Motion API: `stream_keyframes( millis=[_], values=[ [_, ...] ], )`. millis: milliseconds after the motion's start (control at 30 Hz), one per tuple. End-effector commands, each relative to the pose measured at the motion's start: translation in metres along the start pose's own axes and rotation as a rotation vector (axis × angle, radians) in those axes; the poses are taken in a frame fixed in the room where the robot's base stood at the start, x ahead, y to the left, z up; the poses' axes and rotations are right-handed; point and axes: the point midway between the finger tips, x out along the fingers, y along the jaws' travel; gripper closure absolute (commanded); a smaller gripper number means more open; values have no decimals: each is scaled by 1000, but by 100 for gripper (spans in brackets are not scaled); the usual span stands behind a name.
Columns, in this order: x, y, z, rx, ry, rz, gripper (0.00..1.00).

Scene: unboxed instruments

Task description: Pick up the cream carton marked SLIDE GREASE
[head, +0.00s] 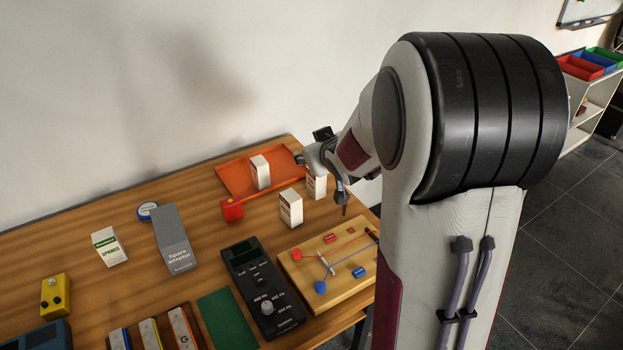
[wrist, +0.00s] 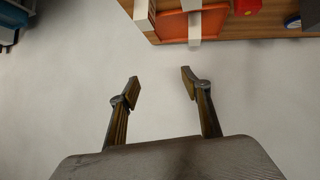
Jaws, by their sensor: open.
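Three small cream or white cartons with dark red-brown sides stand in the head view: one carton at the orange tray (head: 260,172), one in front of it (head: 291,208), and one beside my arm (head: 316,186). Their print is too small to read, so I cannot tell which is marked SLIDE GREASE. My gripper (head: 342,198) is near the right-hand carton, to its right, and apart from it as far as I can see. In the wrist view, my gripper (wrist: 159,84) is open with nothing between the fingers. Pale carton shapes (wrist: 194,26) show at the top.
The orange tray (head: 229,178) lies at the table's back. A red object (head: 231,210), a grey Spare adaptor box (head: 173,240), a green-and-white SPRINGS carton (head: 109,247), a black instrument (head: 262,287) and a wooden circuit board (head: 330,285) crowd the table. Bare wood shows at left.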

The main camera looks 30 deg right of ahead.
Motion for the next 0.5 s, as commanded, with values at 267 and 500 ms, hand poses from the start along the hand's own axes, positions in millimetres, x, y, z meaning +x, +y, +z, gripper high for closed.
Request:
stream_keyframes(
  millis=[267,500],
  values=[
    [48,17,17,9,71,-38,52],
    [82,28,37,29,135,-86,52]
  ],
)
